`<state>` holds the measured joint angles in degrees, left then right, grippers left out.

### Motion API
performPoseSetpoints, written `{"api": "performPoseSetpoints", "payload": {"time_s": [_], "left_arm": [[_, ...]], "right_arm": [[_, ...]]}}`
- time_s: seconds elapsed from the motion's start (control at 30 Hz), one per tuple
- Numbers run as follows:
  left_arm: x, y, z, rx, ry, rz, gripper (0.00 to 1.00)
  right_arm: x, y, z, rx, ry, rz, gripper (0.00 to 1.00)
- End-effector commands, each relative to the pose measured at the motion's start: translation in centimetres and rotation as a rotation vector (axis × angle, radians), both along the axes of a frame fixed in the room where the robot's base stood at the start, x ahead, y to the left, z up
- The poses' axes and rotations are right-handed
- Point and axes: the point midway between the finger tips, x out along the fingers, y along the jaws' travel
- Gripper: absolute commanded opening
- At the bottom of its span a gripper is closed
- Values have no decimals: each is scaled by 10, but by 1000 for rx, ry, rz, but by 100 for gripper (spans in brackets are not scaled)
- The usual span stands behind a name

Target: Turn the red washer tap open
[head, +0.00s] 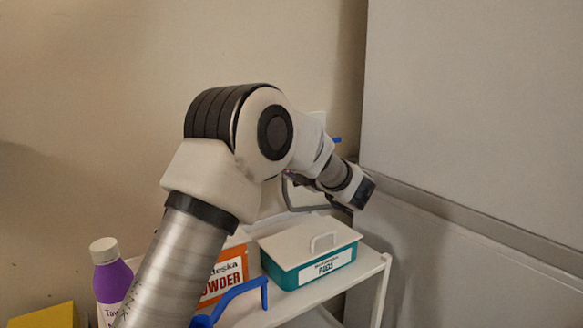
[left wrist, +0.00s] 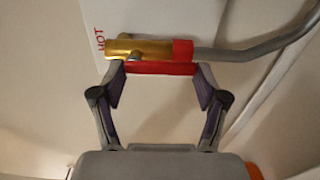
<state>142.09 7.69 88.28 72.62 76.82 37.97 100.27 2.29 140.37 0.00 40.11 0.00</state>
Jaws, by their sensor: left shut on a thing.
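In the left wrist view, the red tap handle (left wrist: 160,68) is a short red bar across the picture, beneath a brass tap body (left wrist: 140,50). The brass body has a red collar (left wrist: 182,51) at its right end, and a grey hose (left wrist: 250,55) runs on from there. My left gripper (left wrist: 157,80) is shut on the red handle, with one finger at each end of it. In the head view my left arm reaches toward the wall gap by the large grey panel; its fingers and the red handle are hidden there. My right gripper is in neither view.
A white plate marked HOT (left wrist: 99,38) is behind the tap. In the head view, a white shelf (head: 368,272) holds a teal lidded box (head: 290,270) and an orange powder box (head: 222,283). A purple bottle (head: 112,280) stands left. The grey panel (head: 470,120) blocks the right.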

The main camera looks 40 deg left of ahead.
Motion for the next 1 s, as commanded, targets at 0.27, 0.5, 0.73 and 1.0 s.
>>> {"api": "performPoseSetpoints", "payload": {"time_s": [0.27, 0.5, 0.73, 1.0], "left_arm": [[1, 0, 3, 0, -9, -2, 39], [1, 0, 2, 1, -8, -2, 98], [0, 0, 1, 0, -5, -1, 98], [-7, -30, 2, 4, -3, -5, 98]], "right_arm": [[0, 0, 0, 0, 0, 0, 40], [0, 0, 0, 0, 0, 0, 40], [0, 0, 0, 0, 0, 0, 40], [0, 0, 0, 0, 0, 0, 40]]}}
